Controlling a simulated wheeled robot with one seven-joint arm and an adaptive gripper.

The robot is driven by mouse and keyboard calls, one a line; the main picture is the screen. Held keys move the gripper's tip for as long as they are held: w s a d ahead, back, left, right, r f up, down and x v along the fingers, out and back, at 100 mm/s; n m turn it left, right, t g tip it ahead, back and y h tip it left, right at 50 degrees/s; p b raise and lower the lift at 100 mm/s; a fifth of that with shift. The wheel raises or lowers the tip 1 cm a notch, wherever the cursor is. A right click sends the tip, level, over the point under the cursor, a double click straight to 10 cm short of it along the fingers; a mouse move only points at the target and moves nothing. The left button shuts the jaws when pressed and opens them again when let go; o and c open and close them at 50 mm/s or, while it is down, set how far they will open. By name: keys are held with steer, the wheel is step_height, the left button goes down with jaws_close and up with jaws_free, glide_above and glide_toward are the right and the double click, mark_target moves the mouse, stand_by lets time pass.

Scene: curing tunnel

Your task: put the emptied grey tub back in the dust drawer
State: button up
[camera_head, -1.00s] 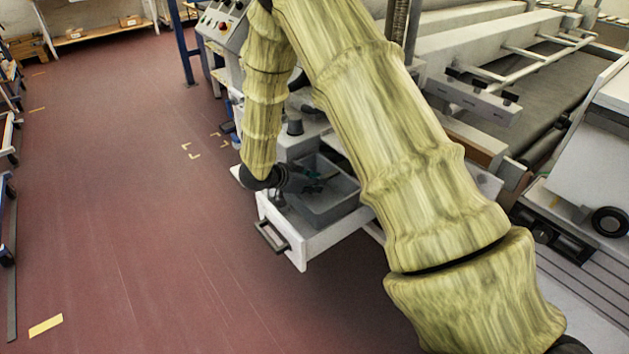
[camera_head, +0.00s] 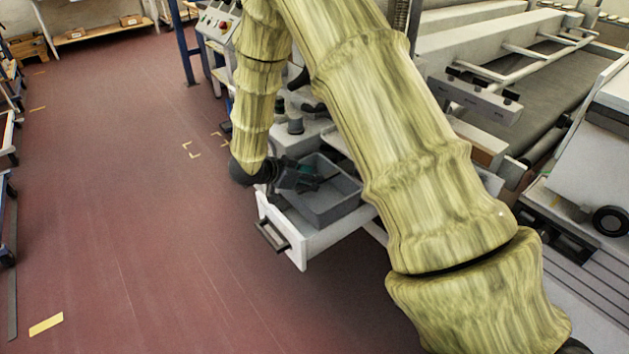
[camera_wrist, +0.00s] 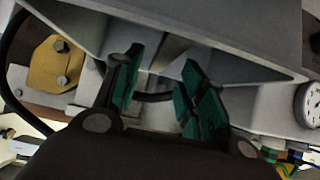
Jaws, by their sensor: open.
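The grey tub (camera_head: 341,204) is in the open white drawer (camera_head: 305,246), its open top facing up and its inside looking empty. Whether it sits fully flat on the drawer floor is hard to tell. My gripper (camera_head: 306,178) is at the tub's left rear edge, with its wrist outside the drawer to the left. In the wrist view my gripper (camera_wrist: 163,60) has its two green-padded fingers apart. A grey surface, probably the tub (camera_wrist: 235,42), spans the top of that view, close to the fingertips. Contact cannot be told.
The drawer's dark handle (camera_head: 271,236) faces the open red floor (camera_head: 130,220). A machine with a control panel (camera_head: 218,24) stands behind. A conveyor bed (camera_head: 545,85) lies to the right. In the wrist view a round gauge (camera_wrist: 310,104) shows at right and a yellow plate (camera_wrist: 56,66) at left.

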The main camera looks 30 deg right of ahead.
steer(key=v, duration=0.9)
steer(key=shift+r, duration=0.1)
